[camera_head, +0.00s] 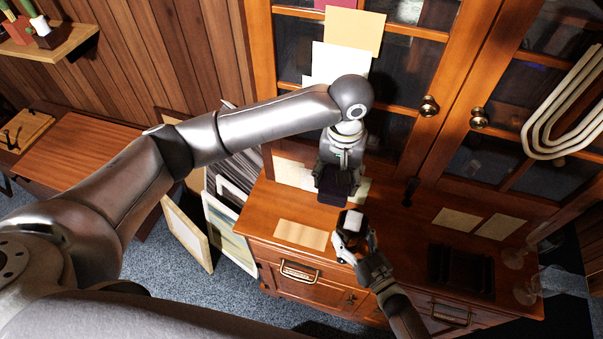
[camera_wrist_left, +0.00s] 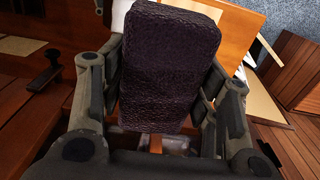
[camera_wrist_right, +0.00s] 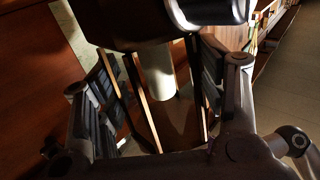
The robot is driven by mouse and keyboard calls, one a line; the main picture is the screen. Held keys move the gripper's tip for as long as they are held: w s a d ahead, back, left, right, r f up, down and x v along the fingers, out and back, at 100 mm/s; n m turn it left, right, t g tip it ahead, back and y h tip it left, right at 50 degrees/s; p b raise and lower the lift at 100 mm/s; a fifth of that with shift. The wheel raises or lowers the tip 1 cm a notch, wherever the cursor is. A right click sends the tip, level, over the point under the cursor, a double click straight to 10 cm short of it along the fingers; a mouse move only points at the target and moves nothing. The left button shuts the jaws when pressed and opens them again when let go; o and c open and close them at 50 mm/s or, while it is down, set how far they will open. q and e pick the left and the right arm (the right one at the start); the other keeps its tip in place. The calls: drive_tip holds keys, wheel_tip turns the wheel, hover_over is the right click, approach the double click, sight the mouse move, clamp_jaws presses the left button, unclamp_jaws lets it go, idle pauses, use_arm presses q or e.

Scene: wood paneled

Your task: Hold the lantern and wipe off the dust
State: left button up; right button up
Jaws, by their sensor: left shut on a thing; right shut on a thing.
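My left gripper (camera_head: 338,166) is shut on a dark, textured wiping block (camera_wrist_left: 168,65). The block hangs below the fingers in the head view (camera_head: 336,187). My right gripper (camera_head: 356,242) is shut on the lantern (camera_head: 353,221), which has a dark frame and a white candle-like cylinder inside. The cylinder (camera_wrist_right: 157,70) and thin posts show between the fingers in the right wrist view. The block is just above and left of the lantern in the head view; I cannot tell whether they touch. My right fingers hide part of the lantern.
A wooden cabinet top (camera_head: 395,232) lies under both grippers, with loose papers (camera_head: 302,234) and a dark tray (camera_head: 461,271) on it. Glass-paned doors (camera_head: 385,130) with knobs rise behind. Framed pictures (camera_head: 228,232) lean at the left.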

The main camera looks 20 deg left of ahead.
use_arm(q)
hover_over(356, 210)
wheel_tip(356, 210, down, 4)
drive_tip(key=shift+s+f, duration=0.15)
drive_tip(key=shift+f, duration=3.65)
drive_tip(key=shift+s+r, duration=0.1)
drive_tip(key=shift+s, duration=3.15)
drive_tip(key=shift+w, duration=3.4)
wheel_tip(356, 210, up, 8)
drive_tip(key=shift+s, duration=0.15)
drive_tip(key=shift+f, duration=0.2)
